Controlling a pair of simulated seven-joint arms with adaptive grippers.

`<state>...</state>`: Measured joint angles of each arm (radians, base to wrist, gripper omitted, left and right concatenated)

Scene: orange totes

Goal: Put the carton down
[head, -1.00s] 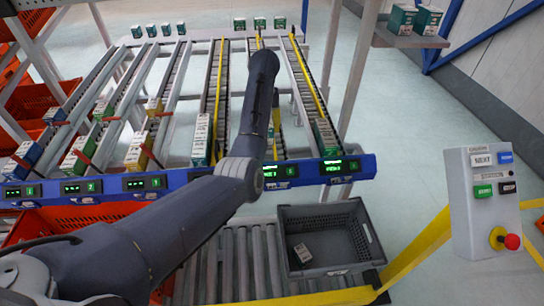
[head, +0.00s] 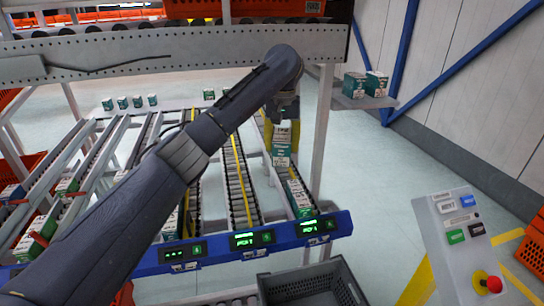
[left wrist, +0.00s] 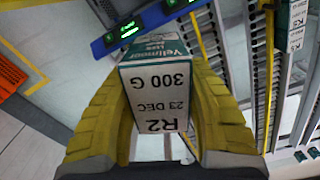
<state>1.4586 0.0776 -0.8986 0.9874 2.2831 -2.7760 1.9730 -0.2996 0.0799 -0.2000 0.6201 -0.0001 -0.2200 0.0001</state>
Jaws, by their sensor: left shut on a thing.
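A white and teal carton (head: 281,152) is held in my left gripper (head: 282,133), above the upper part of the right-hand rack lanes. In the left wrist view the carton (left wrist: 157,88) sits between the two yellow fingers (left wrist: 158,70), both against its sides. Its face reads "Vellmoor", "300 G" and "R2". In the head view it appears in line with the rightmost lane, where green and white cartons (head: 300,199) stand at the low end. I cannot tell whether it touches the lane. My right gripper is not in view.
A blue rail with lit displays (head: 243,240) crosses the lanes' low end. A grey tote (head: 300,287) shows partly below it. A button box (head: 460,228) stands at right. A beam (head: 170,50) crosses above the rack. Cartons stand on a shelf (head: 362,101) at upper right.

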